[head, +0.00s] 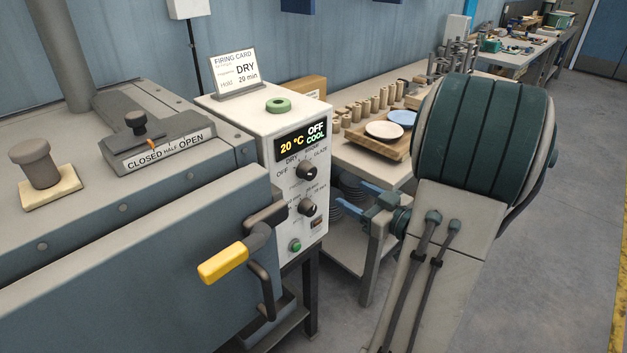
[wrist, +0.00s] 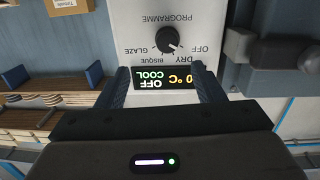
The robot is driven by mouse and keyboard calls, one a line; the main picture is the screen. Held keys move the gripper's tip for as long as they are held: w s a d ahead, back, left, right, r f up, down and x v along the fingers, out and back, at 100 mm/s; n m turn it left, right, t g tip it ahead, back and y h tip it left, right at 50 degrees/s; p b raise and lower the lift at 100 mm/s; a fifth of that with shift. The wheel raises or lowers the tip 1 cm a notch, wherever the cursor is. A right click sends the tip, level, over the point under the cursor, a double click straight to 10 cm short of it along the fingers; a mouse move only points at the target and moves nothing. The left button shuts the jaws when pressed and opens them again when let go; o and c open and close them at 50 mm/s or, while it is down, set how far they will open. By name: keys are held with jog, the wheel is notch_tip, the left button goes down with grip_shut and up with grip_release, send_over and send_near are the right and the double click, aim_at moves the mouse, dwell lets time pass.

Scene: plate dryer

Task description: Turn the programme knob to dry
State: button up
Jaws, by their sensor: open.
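The programme knob (head: 307,171) is a round black knob on the white control panel, below the display (head: 303,139). The labels OFF, DRY, BISQUE and GLAZE surround it. The display reads 20 °C, OFF and COOL. My gripper (head: 353,201) is open and empty, to the right of the panel with its blue fingers toward it. In the wrist view the panel is upside down; the knob (wrist: 168,40) lies beyond and between the fingertips of my gripper (wrist: 160,68), apart from them. The knob's pointer is too small to read surely.
A second black knob (head: 305,207), a switch (head: 316,223) and a green button (head: 295,245) are lower on the panel. A yellow-gripped door handle (head: 223,263) juts out at left. A firing card (head: 234,75) reads DRY, 20 min. A workbench (head: 350,155) stands behind my gripper.

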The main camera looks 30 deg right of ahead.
aim_at(312, 174)
jog(key=shift+y, duration=0.6)
jog(key=x, duration=0.6)
jog(key=p+x, duration=0.1)
jog(key=x, duration=0.5)
jog(key=shift+w+a+r+p, duration=0.1)
jog(key=shift+w+a+p, duration=0.2)
jog(key=shift+a, duration=0.05)
jog(key=c, duration=1)
